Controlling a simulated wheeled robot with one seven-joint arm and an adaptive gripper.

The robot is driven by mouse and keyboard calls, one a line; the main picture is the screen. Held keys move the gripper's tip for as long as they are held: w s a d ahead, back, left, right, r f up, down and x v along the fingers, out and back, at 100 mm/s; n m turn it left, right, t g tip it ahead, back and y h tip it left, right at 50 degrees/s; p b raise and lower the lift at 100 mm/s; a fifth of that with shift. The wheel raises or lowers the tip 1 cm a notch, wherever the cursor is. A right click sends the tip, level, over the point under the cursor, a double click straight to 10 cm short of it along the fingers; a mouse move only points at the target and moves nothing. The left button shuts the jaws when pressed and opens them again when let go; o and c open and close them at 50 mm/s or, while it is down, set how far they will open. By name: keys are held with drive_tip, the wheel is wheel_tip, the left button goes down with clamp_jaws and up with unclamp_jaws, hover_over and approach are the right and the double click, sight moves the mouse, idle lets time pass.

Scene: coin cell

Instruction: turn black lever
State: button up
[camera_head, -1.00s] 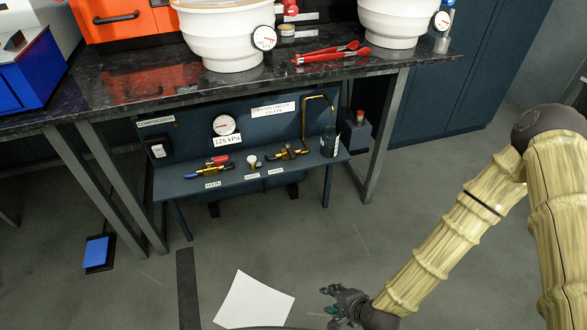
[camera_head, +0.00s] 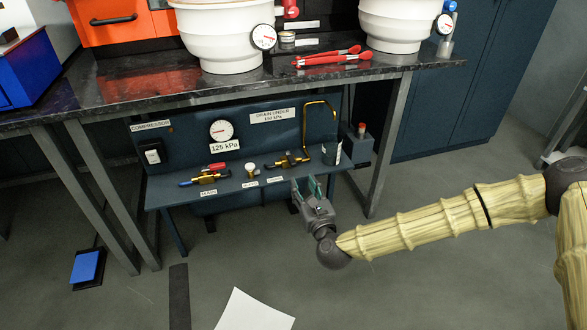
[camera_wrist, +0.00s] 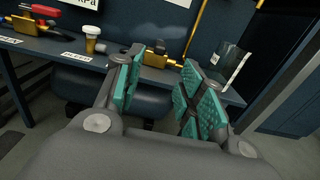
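The black lever looks like the dark handle on the brass drain valve (camera_head: 288,161), at the right part of the low blue compressor shelf; its exact position is hard to make out. My gripper (camera_head: 306,186) is just in front of the shelf's front edge, below and right of the valve. In the wrist view my gripper (camera_wrist: 160,82) has its two teal-padded fingers apart with nothing between them.
A brass valve with red and blue handles (camera_head: 207,178) and a small white-topped knob (camera_head: 250,170) stand left on the shelf. The worktop (camera_head: 130,88) overhangs the shelf.

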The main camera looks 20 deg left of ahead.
sight(294, 166)
drive_tip(key=b+x, duration=0.2)
drive_tip(key=x, duration=0.8)
drive_tip(key=shift+w+a+b, duration=0.1)
drive_tip(key=shift+a+b, duration=0.05)
drive_tip(key=shift+b, duration=0.25)
drive_tip(key=shift+c, duration=0.4)
clamp_jaws()
